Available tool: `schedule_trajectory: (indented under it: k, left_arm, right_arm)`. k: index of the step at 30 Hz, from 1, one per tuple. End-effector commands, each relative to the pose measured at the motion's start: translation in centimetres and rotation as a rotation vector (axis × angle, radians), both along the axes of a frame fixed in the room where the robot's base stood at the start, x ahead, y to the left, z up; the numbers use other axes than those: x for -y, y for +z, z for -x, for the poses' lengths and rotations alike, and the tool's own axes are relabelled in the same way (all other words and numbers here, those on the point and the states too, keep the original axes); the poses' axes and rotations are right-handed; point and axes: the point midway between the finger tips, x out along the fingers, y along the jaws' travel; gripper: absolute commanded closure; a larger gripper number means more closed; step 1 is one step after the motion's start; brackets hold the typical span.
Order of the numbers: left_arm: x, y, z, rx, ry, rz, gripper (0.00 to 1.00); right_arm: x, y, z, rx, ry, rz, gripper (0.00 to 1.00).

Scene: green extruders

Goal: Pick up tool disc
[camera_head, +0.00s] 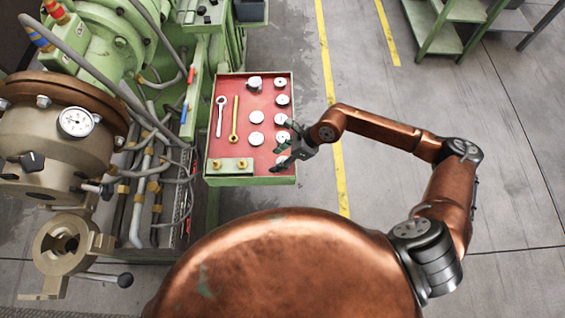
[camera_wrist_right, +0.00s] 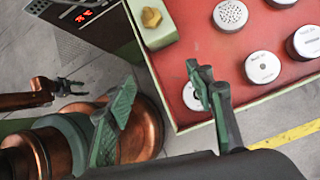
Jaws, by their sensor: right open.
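Several pale round tool discs, one at mid-tray (camera_head: 256,117), lie in the shallow red-floored tray (camera_head: 240,180). My right gripper (camera_head: 281,157) is over the tray's front right part, open and empty. In the right wrist view its green fingers (camera_wrist_right: 160,85) are wide apart. One finger partly hides a disc (camera_wrist_right: 192,97) near the tray edge. A plain disc (camera_wrist_right: 263,67), a perforated disc (camera_wrist_right: 230,15) and another disc (camera_wrist_right: 306,42) are clear of the fingers. My left gripper (camera_wrist_right: 70,87) shows small in the right wrist view; its jaws are too small to judge.
A ring wrench (camera_head: 220,115) and a yellow-handled tool (camera_head: 235,120) lie left in the tray. A green block with brass fittings (camera_head: 230,166) sits at its front. The green extruder with hoses (camera_head: 105,45) stands left. Open floor with yellow lines (camera_head: 328,60) is right.

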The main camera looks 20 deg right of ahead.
Motion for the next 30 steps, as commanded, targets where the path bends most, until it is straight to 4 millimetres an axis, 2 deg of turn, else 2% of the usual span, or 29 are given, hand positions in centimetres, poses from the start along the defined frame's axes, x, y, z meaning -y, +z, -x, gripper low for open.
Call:
schedule_trajectory:
  k: [1,3,7,12,17,25,30]
  left_arm:
    - [0.0,0.0,0.1,-0.001,0.0,0.0,0.6]
    - [0.0,0.0,0.1,-0.001,0.0,0.0,0.6]
    - [0.0,-0.2,0.1,-0.002,-0.001,0.0,0.6]
    - [0.0,-0.5,0.3,-0.005,-0.001,0.0,0.6]
    - [0.0,-0.6,0.4,-0.006,-0.001,0.0,0.6]
    - [0.0,-1.3,0.7,-0.012,-0.001,0.0,0.6]
    - [0.0,-1.3,0.7,-0.012,0.0,0.0,0.6]
  right_arm:
    - [2.4,-0.9,-0.6,0.013,0.021,0.092,0.51]
    - [4.9,-1.7,-1.1,0.02,0.04,0.187,0.51]
    - [6.7,-2.9,-1.4,0.022,0.053,0.26,0.51]
    - [6.1,-4.7,-1.7,0.02,0.054,0.264,0.51]
    - [5.4,-5.6,-1.9,0.021,0.055,0.261,0.51]
    - [3.6,-9.0,-2.4,0.018,0.053,0.261,0.51]
    - [3.4,-9.4,-2.5,0.022,0.053,0.26,0.51]
